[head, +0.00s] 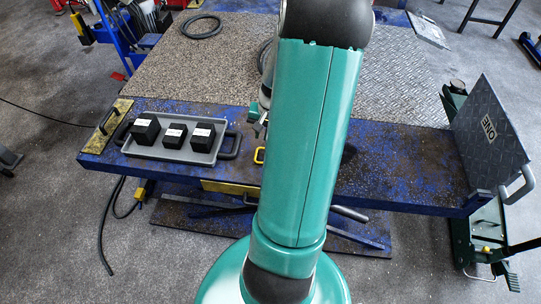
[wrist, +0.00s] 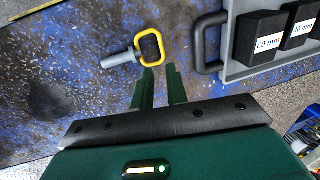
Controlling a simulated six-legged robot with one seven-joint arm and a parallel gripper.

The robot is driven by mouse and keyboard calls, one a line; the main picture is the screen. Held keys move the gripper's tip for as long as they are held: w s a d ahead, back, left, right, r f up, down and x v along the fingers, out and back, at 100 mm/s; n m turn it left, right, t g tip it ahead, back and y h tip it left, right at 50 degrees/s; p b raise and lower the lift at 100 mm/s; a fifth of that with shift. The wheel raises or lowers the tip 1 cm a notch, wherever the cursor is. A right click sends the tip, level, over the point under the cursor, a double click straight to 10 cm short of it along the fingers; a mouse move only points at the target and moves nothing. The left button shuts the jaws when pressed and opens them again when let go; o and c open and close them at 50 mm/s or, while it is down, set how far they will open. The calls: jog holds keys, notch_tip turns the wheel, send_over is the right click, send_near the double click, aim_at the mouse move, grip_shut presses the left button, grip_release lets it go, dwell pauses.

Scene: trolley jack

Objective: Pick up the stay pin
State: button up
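The stay pin, a grey pin with a yellow loop handle (wrist: 151,48), lies on the worn blue platform (wrist: 60,100) in the wrist view. Its grey shank (wrist: 120,58) points left from the loop. In the head view only the yellow loop (head: 259,155) shows beside my arm. My gripper (wrist: 160,70) is open, with a gap between its two dark green fingers. The fingertips appear just short of the loop, and nothing is between them. I cannot tell their height above the platform. My arm hides most of the gripper in the head view.
A grey tray (head: 172,152) with black handles holds three black labelled blocks, left of the pin in the head view. In the wrist view, a tray handle (wrist: 203,45) is close right of the loop. A tread-plate panel (head: 490,135) marked "ONE" stands at the platform's right end.

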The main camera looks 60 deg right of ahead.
send_over(255, 156)
jog(key=s+d, duration=0.1)
notch_tip(255, 156, down, 6)
jog(key=shift+s+f, duration=0.1)
jog(key=f, duration=0.5)
jog(key=shift+w+a, duration=0.4)
grip_shut()
